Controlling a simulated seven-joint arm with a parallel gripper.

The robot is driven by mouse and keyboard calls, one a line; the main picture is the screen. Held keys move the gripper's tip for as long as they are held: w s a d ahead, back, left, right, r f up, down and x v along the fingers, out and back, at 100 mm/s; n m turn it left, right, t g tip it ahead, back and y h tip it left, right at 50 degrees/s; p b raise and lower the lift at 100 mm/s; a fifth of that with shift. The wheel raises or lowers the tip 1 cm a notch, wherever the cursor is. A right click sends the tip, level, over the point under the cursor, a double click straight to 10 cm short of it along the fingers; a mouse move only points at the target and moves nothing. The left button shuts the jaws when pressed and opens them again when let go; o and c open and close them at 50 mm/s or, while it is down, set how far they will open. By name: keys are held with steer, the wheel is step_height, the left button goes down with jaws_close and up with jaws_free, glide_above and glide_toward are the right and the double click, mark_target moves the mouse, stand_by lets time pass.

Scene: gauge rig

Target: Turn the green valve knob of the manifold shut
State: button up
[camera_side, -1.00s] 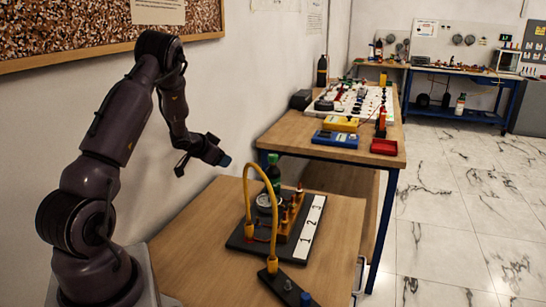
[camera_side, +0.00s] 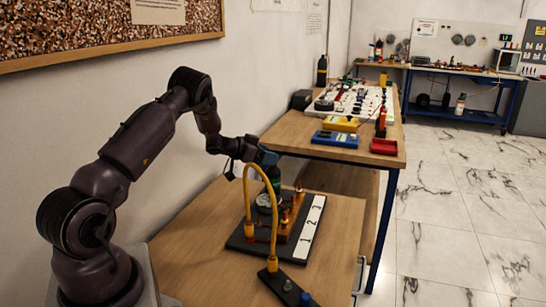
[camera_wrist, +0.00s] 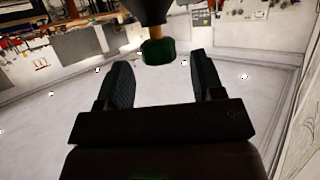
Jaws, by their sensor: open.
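The manifold (camera_side: 283,232) is a brass-coloured block with small upright parts on a dark baseplate (camera_side: 239,245), beside a white strip marked 1, 2, 3. A tall green part (camera_side: 275,174) stands at its back; I cannot tell in the side view whether it is the knob. My gripper (camera_side: 268,158) is at the top of this part, partly hiding it. In the wrist view, a green knob (camera_wrist: 157,51) on a brass stem shows near the fingertips, between their lines. My gripper (camera_wrist: 160,62) is open, with gaps on both sides of the knob; contact is not visible.
A yellow hose (camera_side: 248,190) arches in front of the manifold down to a small dark plate (camera_side: 287,287). A round gauge (camera_side: 263,201) sits beside the block. A higher bench (camera_side: 290,135) with meters stands behind. The table's left side is clear.

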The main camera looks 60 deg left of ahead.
steer(key=shift+x, duration=1.5)
steer(key=shift+c, duration=0.2)
steer(key=shift+s, duration=0.1)
steer(key=c, duration=0.9)
steer(key=shift+m+h, duration=0.3)
steer(key=m+g+h, duration=0.1)
steer(key=m+h, duration=0.3)
steer(key=h, duration=0.1)
steer(key=shift+m+h, duration=0.3)
steer(key=shift+m, duration=0.1)
steer(key=shift+o, duration=0.5)
steer(key=shift+a+m+g+h, duration=0.4)
steer(key=shift+m+g+h, duration=0.1)
steer(key=shift+m+h, duration=0.2)
steer(key=shift+r, duration=0.1)
steer(key=shift+d+m+g+h, duration=0.25)
steer(key=shift+m+g+h, duration=0.05)
steer(key=shift+m+g, duration=0.1)
steer(key=shift+c, duration=0.4)
